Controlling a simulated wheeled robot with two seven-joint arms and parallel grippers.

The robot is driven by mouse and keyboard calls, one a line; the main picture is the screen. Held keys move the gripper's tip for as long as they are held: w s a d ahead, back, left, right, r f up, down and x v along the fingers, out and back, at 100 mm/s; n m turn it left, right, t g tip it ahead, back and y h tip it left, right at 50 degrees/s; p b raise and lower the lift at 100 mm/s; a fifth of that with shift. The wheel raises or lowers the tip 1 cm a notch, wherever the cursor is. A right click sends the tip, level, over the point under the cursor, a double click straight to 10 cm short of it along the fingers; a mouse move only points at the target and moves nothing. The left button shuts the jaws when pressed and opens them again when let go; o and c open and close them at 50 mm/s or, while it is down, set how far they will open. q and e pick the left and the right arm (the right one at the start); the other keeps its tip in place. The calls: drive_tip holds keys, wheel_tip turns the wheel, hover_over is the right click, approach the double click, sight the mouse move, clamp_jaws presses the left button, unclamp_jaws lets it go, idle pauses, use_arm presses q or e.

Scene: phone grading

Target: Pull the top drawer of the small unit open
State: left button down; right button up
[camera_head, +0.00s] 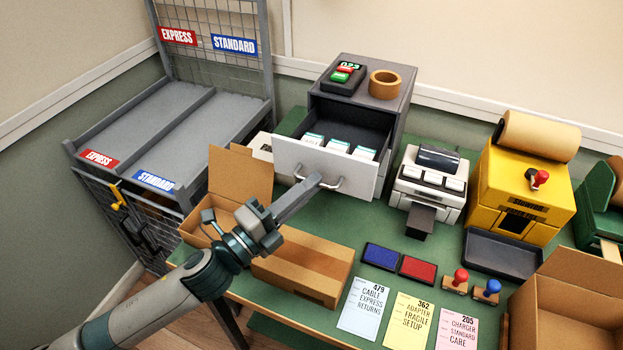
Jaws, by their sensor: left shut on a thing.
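The small grey drawer unit (394,115) stands at the back of the green table. Its top drawer (290,157), with a pale front, is pulled out, and several white packets (338,146) show inside it. My left gripper (316,181) is shut on the drawer's handle (335,187), at the handle's left end. The fingertips partly hide that end of the handle. My right gripper is not in view.
A tape roll (384,85) and a black device with a display (342,78) sit on the unit. A printer (430,180) stands right of the drawer. Ink pads (381,256), cards (364,306) and stamps (487,292) fill the front.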

use_arm(q)
drive_tip(key=shift+f, duration=0.1)
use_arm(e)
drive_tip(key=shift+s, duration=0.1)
use_arm(q)
drive_tip(key=c, duration=1.9)
unclamp_jaws()
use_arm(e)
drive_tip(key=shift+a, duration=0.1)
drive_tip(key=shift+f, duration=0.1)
